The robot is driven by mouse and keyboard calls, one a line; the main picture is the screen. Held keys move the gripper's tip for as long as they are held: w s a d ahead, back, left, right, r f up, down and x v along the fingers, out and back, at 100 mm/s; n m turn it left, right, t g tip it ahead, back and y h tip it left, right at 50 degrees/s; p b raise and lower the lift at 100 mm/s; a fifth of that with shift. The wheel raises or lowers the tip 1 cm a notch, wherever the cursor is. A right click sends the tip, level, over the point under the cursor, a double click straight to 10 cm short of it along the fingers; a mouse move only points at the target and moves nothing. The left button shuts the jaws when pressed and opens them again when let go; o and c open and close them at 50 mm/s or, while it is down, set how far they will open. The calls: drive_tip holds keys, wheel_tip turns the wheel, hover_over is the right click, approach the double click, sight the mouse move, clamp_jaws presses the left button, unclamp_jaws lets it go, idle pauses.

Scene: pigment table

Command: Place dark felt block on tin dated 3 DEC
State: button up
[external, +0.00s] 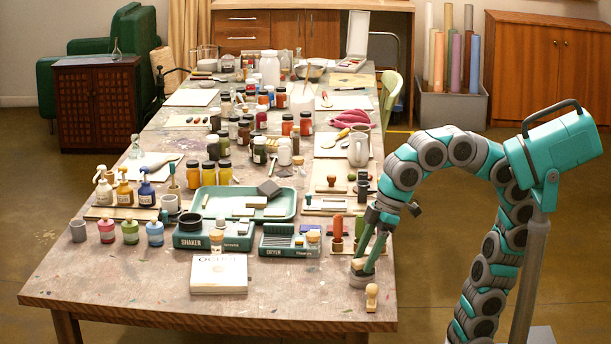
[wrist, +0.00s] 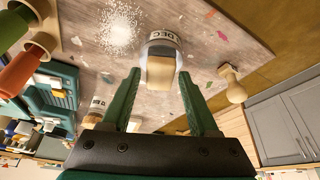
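A round grey tin (external: 362,281) stands near the table's front right corner. In the wrist view its pale label (wrist: 163,37) reads "DEC"; I cannot read a day number. A tan-faced block (wrist: 160,73) sits at its top and also shows in the external view (external: 358,264). I cannot tell whether this block carries dark felt. A dark grey block (external: 268,188) lies at the back right of the green tray. My gripper (wrist: 160,75) points down at the tin, its green fingers apart on either side of the tan block, with gaps showing.
A wooden stamp (external: 371,297) stands close to the tin, also in the wrist view (wrist: 232,86). A rack with red and green handles (external: 345,236) is behind the tin. The green tray (external: 196,203) and a book (external: 219,275) are to the left. The front table strip is mostly clear.

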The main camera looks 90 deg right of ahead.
drive_tip(key=shift+o, duration=0.6)
drive_tip(key=shift+r, duration=0.3)
drive_tip(key=p+v, duration=0.1)
drive_tip(key=v, duration=1.1)
